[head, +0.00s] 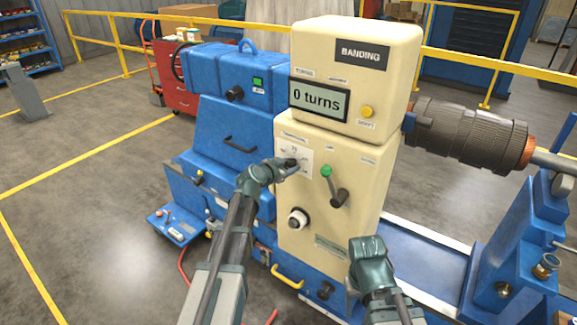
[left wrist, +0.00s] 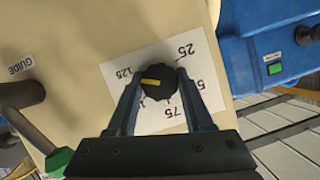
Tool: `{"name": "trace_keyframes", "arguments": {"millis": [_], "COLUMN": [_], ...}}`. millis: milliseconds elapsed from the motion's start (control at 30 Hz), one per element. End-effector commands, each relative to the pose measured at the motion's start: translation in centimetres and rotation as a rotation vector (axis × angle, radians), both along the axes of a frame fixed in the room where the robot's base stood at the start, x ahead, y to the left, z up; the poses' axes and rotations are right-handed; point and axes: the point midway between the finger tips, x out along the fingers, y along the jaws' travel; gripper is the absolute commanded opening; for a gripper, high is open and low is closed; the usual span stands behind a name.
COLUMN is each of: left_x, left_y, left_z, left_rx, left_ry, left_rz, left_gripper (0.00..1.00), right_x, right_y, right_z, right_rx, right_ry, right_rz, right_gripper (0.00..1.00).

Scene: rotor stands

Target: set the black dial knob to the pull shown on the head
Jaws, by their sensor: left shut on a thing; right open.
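The black dial knob (left wrist: 158,84) is in the left wrist view, on a white dial card (left wrist: 208,72) with 25, 50, 75 and 125 printed round it. The card looks upside down there. The knob's yellow mark points left, close to the 125 side. My left gripper (left wrist: 157,88) is shut on the knob, one finger each side; in the head view it (head: 288,166) covers most of the knob. My right gripper (head: 369,250) is open and empty, in front of the cream cabinet's lower part. The cream head (head: 355,60) reads BANDING, and its display (head: 319,99) reads 0 turns.
A white-ringed knob (head: 298,218) sits lower. The brown rotor (head: 468,133) lies right of the head, near a blue stand (head: 520,235). Open floor is at left.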

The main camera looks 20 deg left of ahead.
Motion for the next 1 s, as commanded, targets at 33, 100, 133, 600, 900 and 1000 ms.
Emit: {"name": "trace_keyframes", "arguments": {"millis": [33,100,133,600,900,1000], "left_x": [0.0,0.0,0.0,0.1,0.1,0.0], "left_y": [0.1,0.1,0.1,0.3,0.3,0.3], "left_z": [0.0,0.0,0.0,-0.2,-0.3,-0.3], "left_rx": [-0.020,-0.061,-0.079,-0.485,-0.718,-0.778], "left_ry": [0.009,0.023,0.030,0.177,0.264,0.286], "left_rz": [0.000,0.000,0.000,-0.001,-0.002,-0.003], "left_gripper": [0.00,0.00,0.00,0.00,0.00,0.00], "right_x": [0.0,0.0,0.0,0.0,0.0,0.0], "right_y": [0.0,0.0,0.0,0.0,0.0,0.0], "right_z": [0.1,0.1,0.1,-0.2,-1.1,-1.4], "right_rx": [0.000,0.000,0.000,0.000,0.000,0.000], "right_ry": [0.000,0.000,0.000,0.000,0.000,0.000], "right_rz": [0.000,0.000,0.000,0.000,0.000,0.000], "right_gripper": [0.59,0.59,0.59,0.59,0.59,0.59]}}
